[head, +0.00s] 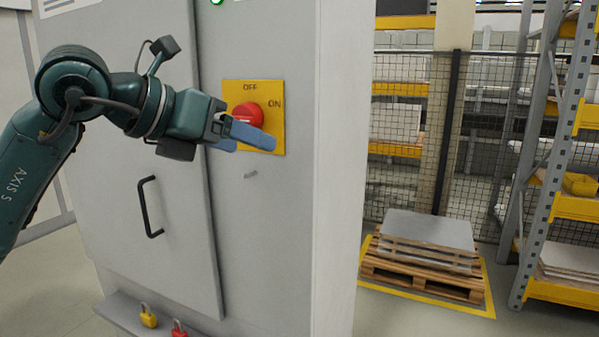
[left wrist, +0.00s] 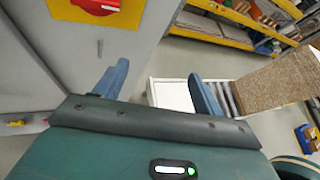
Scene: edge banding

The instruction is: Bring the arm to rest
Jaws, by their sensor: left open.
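My left gripper (head: 250,138) is raised in front of the grey cabinet (head: 285,215), just below the red rotary switch (head: 248,115) on its yellow plate (head: 268,93) marked OFF and ON. Its blue fingers are apart and nothing is between them. In the left wrist view the open fingers (left wrist: 157,84) show with floor and a white-topped piece beyond them. The red switch also shows in the left wrist view (left wrist: 98,4) at the top left. I cannot tell whether the fingers touch the plate. My right gripper is not in view.
The cabinet door has a black handle (head: 149,207). A yellow padlock (head: 148,316) and a red padlock (head: 179,329) are on a low ledge. A pallet (head: 420,277) with a grey sheet stands right, before a mesh fence (head: 497,130) and shelving. Floor between cabinet and pallet is clear.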

